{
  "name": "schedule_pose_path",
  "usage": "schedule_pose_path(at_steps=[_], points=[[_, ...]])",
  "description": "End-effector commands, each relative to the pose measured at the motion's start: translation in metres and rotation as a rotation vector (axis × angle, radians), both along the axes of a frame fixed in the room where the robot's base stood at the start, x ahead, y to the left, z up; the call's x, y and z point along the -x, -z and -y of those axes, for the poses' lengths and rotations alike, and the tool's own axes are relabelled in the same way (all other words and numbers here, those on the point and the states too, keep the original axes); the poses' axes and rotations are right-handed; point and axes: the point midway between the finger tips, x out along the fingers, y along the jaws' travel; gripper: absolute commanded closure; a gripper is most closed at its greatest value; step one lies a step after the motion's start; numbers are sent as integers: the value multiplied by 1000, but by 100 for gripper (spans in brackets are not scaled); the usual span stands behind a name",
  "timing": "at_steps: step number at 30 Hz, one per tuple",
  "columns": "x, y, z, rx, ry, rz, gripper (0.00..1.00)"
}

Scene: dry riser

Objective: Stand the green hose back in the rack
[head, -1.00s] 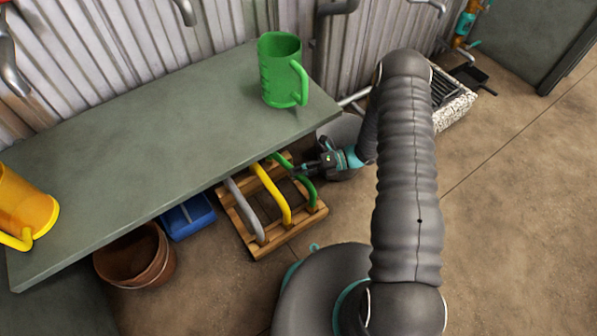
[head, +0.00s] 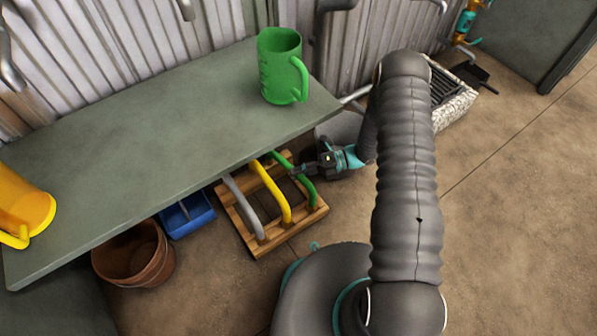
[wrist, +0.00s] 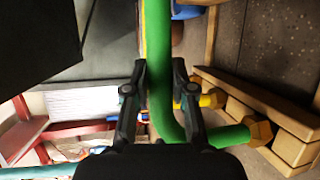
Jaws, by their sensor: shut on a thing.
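The green hose (head: 307,188) is a curved tube at the right end of the wooden rack (head: 262,246) on the floor. In the wrist view the green hose (wrist: 158,60) runs between the fingers and bends right to a brass-coloured end fitting near the wooden rack (wrist: 290,148). My gripper (head: 297,171) is shut on the hose, and it also shows in the wrist view (wrist: 158,85). I cannot tell whether the hose's ends sit in the rack. The bench hides part of its far end.
A yellow hose (head: 273,193) and a grey hose (head: 243,207) stand in the rack left of the green one. The bench (head: 150,150) overhangs the rack and carries a green jug (head: 280,68) and a yellow jug (head: 22,205). A blue bin (head: 188,216) and brown pots (head: 135,255) stand left.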

Motion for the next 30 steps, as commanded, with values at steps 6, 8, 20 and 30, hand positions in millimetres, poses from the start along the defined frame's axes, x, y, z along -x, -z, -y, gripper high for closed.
schedule_pose_path(at_steps=[6,8,20,30], points=[[0,3,0,-1,0,0,100],[0,4,0,-1,0,0,100],[0,4,0,1,0,0,46],[-7,-2,30,0,3,0,46]])
